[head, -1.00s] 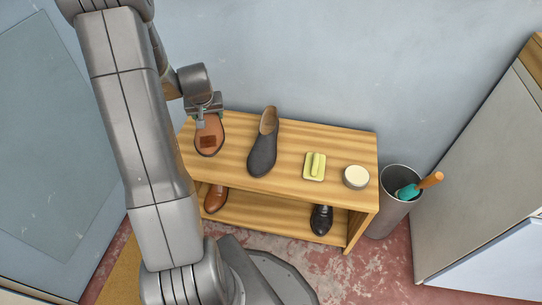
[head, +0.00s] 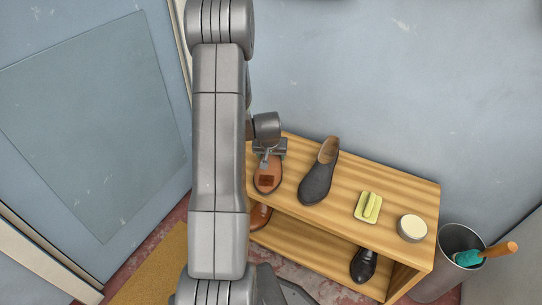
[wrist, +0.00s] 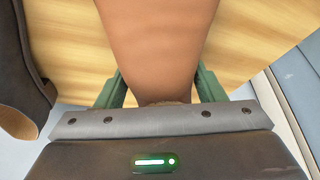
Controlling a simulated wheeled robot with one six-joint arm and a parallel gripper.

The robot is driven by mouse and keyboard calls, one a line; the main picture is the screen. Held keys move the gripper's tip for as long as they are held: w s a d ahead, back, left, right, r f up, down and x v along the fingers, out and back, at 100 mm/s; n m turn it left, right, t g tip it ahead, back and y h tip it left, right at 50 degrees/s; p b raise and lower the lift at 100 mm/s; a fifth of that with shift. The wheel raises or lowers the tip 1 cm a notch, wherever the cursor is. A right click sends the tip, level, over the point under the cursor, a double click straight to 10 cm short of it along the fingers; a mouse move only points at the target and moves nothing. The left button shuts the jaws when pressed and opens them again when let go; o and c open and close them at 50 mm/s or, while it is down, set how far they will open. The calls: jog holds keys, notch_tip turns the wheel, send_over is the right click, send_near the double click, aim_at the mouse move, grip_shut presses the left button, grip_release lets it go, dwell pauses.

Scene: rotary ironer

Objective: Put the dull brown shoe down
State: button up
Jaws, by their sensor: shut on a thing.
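A brown shoe (head: 267,184) with a darker patch is at the left end of the bench top, left of a dark grey shoe (head: 317,180). My gripper (head: 264,161) is shut on the brown shoe at its near-wall end. In the wrist view, the brown shoe (wrist: 158,40) lies between the green fingers and fills the middle. The wood shows around it, and I cannot tell whether the shoe touches it. The dark grey shoe (wrist: 18,75) stands at the left there, apart from the brown one.
The wooden bench (head: 395,185) also holds a yellow-green sponge (head: 368,206) and a round tin (head: 412,228). On its lower shelf are another brown shoe (head: 260,216) and a black shoe (head: 364,264). A grey bin (head: 436,283) with a teal, orange-handled tool stands at right.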

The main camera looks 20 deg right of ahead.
jog(key=shift+f, duration=0.2)
jog(key=o, duration=1.2)
jog(key=shift+r, duration=0.1)
